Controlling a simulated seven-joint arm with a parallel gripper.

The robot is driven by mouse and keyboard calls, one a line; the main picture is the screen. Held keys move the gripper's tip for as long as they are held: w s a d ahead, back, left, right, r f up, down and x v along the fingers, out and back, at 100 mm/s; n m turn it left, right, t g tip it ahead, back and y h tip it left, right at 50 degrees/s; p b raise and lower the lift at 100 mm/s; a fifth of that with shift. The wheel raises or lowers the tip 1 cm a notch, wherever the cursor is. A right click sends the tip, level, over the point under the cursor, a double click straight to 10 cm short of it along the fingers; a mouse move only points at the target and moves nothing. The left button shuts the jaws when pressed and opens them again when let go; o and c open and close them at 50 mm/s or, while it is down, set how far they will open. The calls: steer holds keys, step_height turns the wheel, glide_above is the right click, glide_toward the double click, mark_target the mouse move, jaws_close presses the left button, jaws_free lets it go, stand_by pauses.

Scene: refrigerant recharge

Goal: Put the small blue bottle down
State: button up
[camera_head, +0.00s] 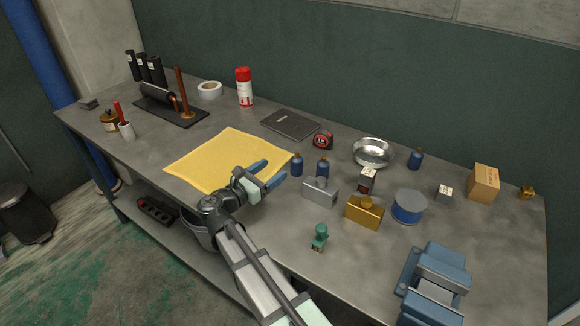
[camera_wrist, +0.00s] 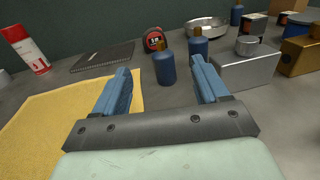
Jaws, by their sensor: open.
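Small blue bottles with brownish caps stand upright on the grey workbench. One blue bottle (camera_head: 297,165) is just right of the yellow cloth (camera_head: 215,163); it also shows in the wrist view (camera_wrist: 164,66), beyond and between my fingertips. A second blue bottle (camera_head: 323,167) stands close to its right and shows in the wrist view (camera_wrist: 197,44). A third blue bottle (camera_head: 415,159) stands farther right, behind the blue tin. My gripper (camera_head: 271,172) is open and empty over the right part of the cloth, apart from the bottles. It shows in the wrist view (camera_wrist: 159,82).
A silver block-shaped container (camera_head: 320,191), a gold one (camera_head: 364,212) and a blue tin (camera_head: 409,206) stand right of the bottles. A tape measure (camera_head: 323,140), a metal bowl (camera_head: 372,152) and a dark notebook (camera_head: 290,124) lie behind. A blue vise (camera_head: 433,285) is at the front right. The cloth is bare.

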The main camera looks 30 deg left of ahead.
steer(key=shift+w+d, duration=0.2)
steer(key=shift+w, duration=0.1)
steer(key=w+d+r+m+h, duration=0.1)
steer(key=w+d+r, duration=0.3)
steer(key=w+d, duration=0.3)
steer(key=n+y, duration=0.4)
steer(key=y, duration=0.3)
glide_above(294, 167)
steer(key=s, duration=0.3)
steer(key=shift+n, duration=0.3)
steer(key=f, duration=0.7)
steer(key=shift+s+d+f, duration=0.2)
steer(key=shift+d+f, duration=0.05)
steer(key=shift+f, duration=0.05)
steer(key=shift+w+a+f, duration=0.1)
steer(key=shift+w+f, duration=0.1)
steer(key=shift+w, duration=0.15)
steer(key=shift+w+a, duration=0.15)
steer(key=shift+w, duration=0.95)
steer(key=shift+w+a, duration=0.2)
steer(key=shift+w, duration=0.95)
steer(key=shift+w+a, duration=0.15)
steer(key=shift+w, duration=0.95)
steer(key=shift+r, duration=0.1)
steer(key=shift+c, duration=0.3)
